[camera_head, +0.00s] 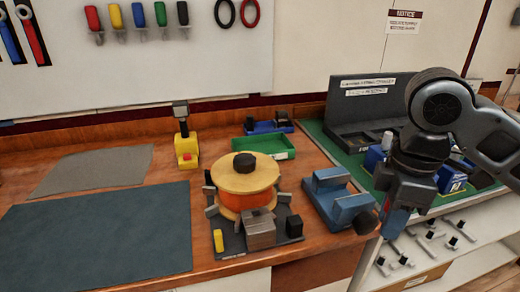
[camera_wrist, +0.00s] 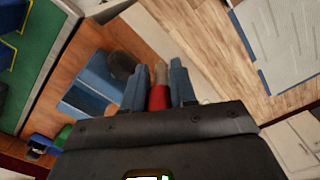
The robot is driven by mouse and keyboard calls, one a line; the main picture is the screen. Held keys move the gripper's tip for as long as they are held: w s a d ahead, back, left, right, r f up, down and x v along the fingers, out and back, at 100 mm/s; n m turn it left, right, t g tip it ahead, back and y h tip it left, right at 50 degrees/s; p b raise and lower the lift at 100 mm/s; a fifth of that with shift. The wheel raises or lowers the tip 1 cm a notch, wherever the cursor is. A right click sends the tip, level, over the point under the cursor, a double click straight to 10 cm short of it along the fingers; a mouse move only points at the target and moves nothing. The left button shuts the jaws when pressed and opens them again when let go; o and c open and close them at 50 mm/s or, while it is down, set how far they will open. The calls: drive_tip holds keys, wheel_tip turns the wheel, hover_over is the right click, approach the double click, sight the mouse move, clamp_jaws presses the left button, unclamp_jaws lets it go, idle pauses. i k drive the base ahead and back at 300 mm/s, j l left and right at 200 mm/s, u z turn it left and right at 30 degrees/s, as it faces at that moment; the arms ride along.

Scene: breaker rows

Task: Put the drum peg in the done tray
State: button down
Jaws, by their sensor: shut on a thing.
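My gripper (camera_head: 393,225) hangs at the right of the bench, past the blue vise. In the wrist view its two blue fingers (camera_wrist: 159,70) are shut on a red peg (camera_wrist: 158,98) with a greyish tip, which I take for the drum peg. The peg points away from the palm and appears clear of any surface. The drum (camera_head: 247,183), a tan spool with an orange band and a black knob, stands on a dark base. A green tray (camera_head: 283,155) with a small white label lies behind it and looks empty; its label is unreadable, so I cannot confirm it is the done tray.
The blue vise (camera_head: 337,200) with a dark round knob stands between the drum and my gripper. A blue tray (camera_head: 268,127) holds dark items behind the green one. A yellow stand (camera_head: 187,152) is at the left. Dark mats (camera_head: 95,235) leave free room at left.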

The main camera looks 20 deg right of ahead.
sight(261, 152)
drive_tip(key=i, duration=1.4)
